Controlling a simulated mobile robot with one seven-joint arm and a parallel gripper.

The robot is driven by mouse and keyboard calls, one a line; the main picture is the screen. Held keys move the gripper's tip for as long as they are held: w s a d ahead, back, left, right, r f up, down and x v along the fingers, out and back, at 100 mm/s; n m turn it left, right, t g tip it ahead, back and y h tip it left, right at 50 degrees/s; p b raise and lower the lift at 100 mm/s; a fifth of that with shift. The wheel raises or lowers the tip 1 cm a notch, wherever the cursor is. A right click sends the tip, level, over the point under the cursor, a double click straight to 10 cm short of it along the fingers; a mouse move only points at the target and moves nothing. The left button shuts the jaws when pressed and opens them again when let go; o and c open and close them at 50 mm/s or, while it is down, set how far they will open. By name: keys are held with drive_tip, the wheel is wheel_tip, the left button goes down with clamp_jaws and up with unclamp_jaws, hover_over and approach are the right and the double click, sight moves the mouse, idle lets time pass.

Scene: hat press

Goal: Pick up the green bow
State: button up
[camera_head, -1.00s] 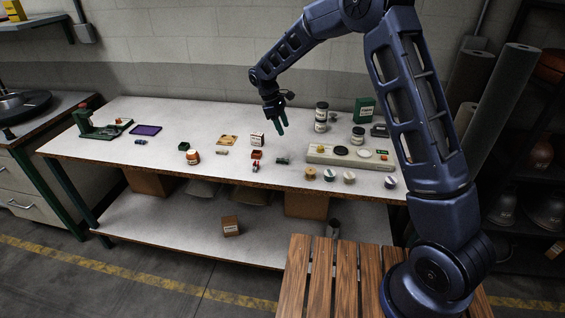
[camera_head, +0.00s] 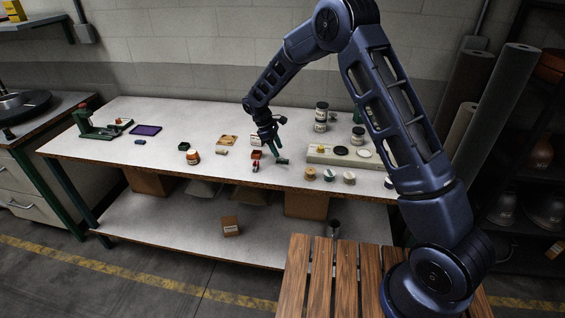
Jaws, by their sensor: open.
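A small dark greenish piece (camera_head: 283,161), which looks like the green bow, lies on the white-topped workbench (camera_head: 110,158) near its front middle. My gripper (camera_head: 275,153) points down, with its green fingers open and empty. Its tips are low over the bench, just behind and slightly left of the piece in the picture. Whether the fingers touch it cannot be told at this size.
A pale tray (camera_head: 318,158) lies close right. Several spools, including one tan spool (camera_head: 310,174), stand in front of the tray.

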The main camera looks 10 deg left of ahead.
sight(282, 159)
drive_tip(key=shift+s+x, duration=0.2)
drive_tip(key=shift+x, duration=2.1)
drive_tip(key=shift+a, duration=0.1)
drive_tip(key=c, duration=1.1)
